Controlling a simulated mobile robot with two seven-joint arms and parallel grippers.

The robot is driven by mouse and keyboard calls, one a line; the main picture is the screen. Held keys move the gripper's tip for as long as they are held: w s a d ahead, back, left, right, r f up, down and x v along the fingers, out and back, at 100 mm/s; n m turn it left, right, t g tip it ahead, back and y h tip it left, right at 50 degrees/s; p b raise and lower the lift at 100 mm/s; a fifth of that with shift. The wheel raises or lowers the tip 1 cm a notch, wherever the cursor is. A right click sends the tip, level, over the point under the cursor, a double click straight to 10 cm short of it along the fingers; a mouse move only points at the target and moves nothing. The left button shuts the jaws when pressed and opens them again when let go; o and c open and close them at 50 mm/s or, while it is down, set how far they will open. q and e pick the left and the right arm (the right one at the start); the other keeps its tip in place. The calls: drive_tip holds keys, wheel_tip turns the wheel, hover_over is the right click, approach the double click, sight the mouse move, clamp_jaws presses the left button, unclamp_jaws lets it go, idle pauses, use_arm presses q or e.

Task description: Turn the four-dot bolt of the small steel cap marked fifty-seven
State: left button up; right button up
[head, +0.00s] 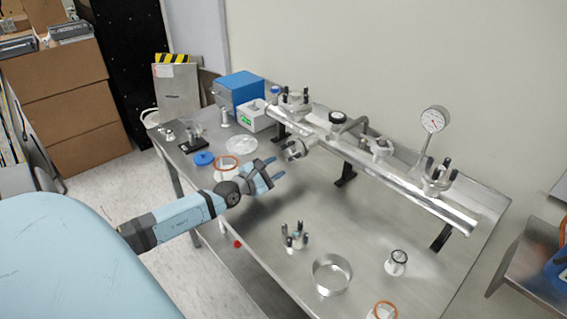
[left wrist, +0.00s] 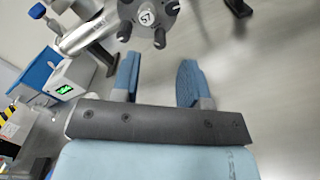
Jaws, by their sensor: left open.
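The small steel cap marked 57 (left wrist: 147,18) is at the top of the left wrist view, with several dark bolts around its face. In the head view the cap (head: 296,150) sits on the end of a short side tube of the steel pipe. The dots on the bolts are too small to read, so I cannot tell which has four. My left gripper (head: 277,167) is open and empty, a little left of and below the cap in the head view. Its two blue fingers (left wrist: 160,75) point toward the cap, apart from it. My right gripper is not in view.
The long steel pipe (head: 400,187) carries other bolted ports and a gauge (head: 433,119). A blue box (head: 240,90) stands at the back left. A bolted part (head: 294,237), a steel ring (head: 331,274) and an orange ring (head: 384,309) lie at the front. The middle of the table is clear.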

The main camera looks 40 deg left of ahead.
sight(287, 161)
use_arm(q)
drive_tip(key=w, duration=0.3)
drive_tip(key=shift+w+d, duration=0.1)
drive_tip(key=shift+w, duration=0.25)
drive_tip(key=shift+c, duration=0.5)
clamp_jaws()
